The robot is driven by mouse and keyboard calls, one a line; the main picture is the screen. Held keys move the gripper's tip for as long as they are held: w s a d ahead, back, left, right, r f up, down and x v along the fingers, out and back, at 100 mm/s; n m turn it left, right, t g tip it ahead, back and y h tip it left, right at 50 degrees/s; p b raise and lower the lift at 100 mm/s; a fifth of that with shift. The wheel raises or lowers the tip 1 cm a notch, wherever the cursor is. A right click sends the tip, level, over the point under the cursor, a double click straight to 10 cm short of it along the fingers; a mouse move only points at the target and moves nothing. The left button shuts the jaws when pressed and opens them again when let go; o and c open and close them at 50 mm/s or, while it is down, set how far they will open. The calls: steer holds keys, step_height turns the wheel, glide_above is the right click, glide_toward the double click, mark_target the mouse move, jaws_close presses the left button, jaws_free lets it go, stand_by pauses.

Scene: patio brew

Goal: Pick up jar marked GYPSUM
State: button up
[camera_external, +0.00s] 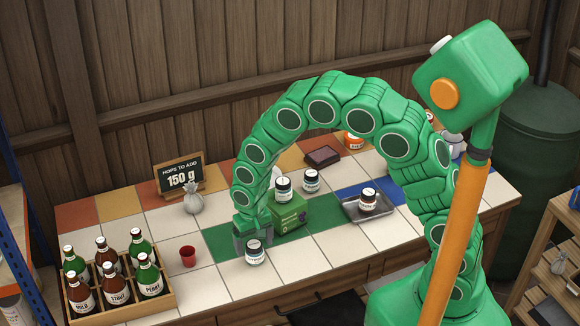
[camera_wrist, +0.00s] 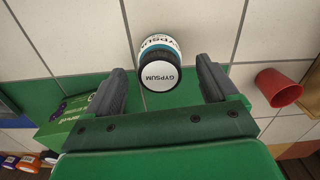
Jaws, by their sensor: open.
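The jar marked GYPSUM (camera_wrist: 160,72) has a white lid with black lettering and a black rim. In the wrist view it lies between and just ahead of the fingertips of my gripper (camera_wrist: 162,80), with a gap on each side. In the external view the jar (camera_external: 255,254) stands on the tiled table's front part, right by my gripper (camera_external: 252,236). My gripper is open and empty, its fingers pointing towards the jar. The jar's lower body is partly hidden by its lid in the wrist view.
Another jar (camera_external: 311,181) stands nearby. A red cup (camera_external: 188,257) and bottle crate (camera_external: 118,308) are left.

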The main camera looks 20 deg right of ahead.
mark_target(253, 246)
steer(key=shift+f, duration=1.65)
steer(key=c, duration=1.2)
steer(key=shift+r, duration=0.1)
